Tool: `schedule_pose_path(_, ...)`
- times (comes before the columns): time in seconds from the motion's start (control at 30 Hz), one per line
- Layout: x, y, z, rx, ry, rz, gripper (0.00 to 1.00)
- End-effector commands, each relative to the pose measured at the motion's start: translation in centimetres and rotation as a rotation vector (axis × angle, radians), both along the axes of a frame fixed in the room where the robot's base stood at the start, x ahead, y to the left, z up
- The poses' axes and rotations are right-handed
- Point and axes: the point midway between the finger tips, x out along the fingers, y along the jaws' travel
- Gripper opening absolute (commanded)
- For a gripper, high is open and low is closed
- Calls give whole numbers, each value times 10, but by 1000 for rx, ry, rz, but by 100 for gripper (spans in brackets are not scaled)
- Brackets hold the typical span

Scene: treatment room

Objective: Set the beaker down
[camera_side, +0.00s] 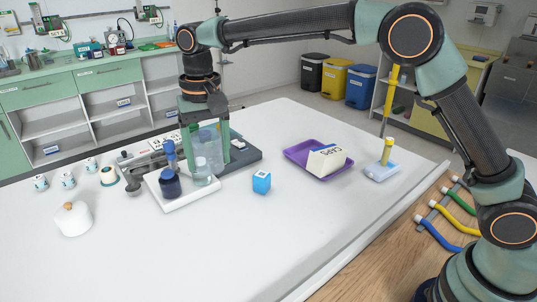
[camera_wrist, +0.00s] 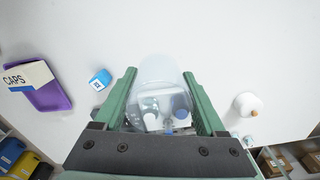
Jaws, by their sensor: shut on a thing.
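The beaker (camera_side: 208,143) is a clear, empty-looking cylinder, upright between the green fingers of my gripper (camera_side: 206,152) in the side view. In the wrist view the beaker (camera_wrist: 157,69) shows between both fingers of my gripper (camera_wrist: 160,88), which are shut on it. Its lower end is behind a small clear bottle and a blue-topped bottle in the side view. A dark grey slab (camera_side: 248,157) lies at or behind its base. I cannot tell whether the beaker touches a surface.
A white tray (camera_side: 188,200) holds a dark blue bottle (camera_side: 170,184) and a small clear bottle (camera_side: 202,173) close by. A blue cube (camera_side: 262,182), a purple tray (camera_side: 301,149) with a CAPS box (camera_side: 326,159), and a white lidded jar (camera_side: 73,220) stand apart. The front table is clear.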

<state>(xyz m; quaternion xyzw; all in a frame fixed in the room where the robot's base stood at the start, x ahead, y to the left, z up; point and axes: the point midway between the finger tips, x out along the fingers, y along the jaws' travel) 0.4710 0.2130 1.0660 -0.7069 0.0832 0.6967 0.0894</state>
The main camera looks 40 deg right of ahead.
Motion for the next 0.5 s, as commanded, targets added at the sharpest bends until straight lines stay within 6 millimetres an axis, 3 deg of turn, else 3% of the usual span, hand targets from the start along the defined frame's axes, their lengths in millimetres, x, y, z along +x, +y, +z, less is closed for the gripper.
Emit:
schedule_pose_path(0.03, 2, 17, -2, 0, 1, -8, 11)
schedule_pose_path(0.2, 3, 54, -5, 3, -1, -47, 11)
schedule_pose_path(0.37, 2, 70, -7, 5, -1, -66, 11)
schedule_pose_path(0.5, 1, 73, -22, 3, 1, -71, 11)
